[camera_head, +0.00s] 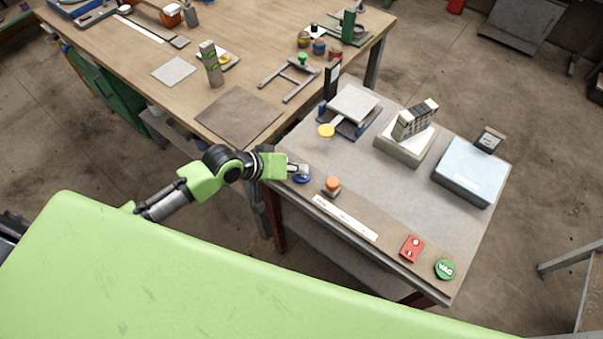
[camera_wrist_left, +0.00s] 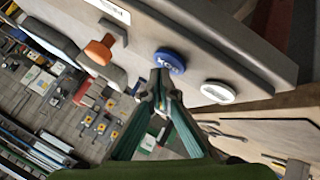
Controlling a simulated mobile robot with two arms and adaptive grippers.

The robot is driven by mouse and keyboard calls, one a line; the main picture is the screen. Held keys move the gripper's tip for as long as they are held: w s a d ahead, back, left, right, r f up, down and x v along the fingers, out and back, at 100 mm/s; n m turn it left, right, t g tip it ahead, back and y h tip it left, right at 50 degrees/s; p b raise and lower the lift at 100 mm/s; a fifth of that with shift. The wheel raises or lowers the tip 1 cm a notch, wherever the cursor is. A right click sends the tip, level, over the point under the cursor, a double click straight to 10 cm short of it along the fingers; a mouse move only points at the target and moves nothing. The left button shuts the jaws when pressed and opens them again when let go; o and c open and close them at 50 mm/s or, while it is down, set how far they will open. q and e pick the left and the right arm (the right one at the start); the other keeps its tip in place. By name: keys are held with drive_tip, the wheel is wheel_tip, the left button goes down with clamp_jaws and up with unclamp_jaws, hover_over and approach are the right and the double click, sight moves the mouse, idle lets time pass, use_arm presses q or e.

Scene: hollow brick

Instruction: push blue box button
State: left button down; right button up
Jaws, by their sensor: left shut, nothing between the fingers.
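The blue box button (camera_head: 302,177) is a round blue cap near the left front corner of the grey table. In the left wrist view the blue button (camera_wrist_left: 169,61) carries light lettering and sits just beyond the fingertips. My left gripper (camera_head: 300,169) is shut and empty, over the blue button, and its fingers hide part of it in the head view. In the left wrist view the closed fingertips (camera_wrist_left: 160,86) point towards the button's edge. I cannot tell whether they touch it. My right gripper is not in view.
An orange button (camera_head: 332,185) stands right of the blue one. A white button (camera_wrist_left: 218,92) is on its other side. A white label strip (camera_head: 346,217), a red switch (camera_head: 412,248) and a green button (camera_head: 445,269) line the front edge. A scale (camera_head: 353,104) stands behind.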

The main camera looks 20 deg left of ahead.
sight(299, 176)
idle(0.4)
use_arm(q)
drive_tip(key=shift+f, duration=0.45)
drive_tip(key=shift+r+p, duration=0.45)
drive_tip(key=shift+p, duration=0.3)
wheel_tip(299, 176, up, 6)
drive_tip(key=p, duration=0.7)
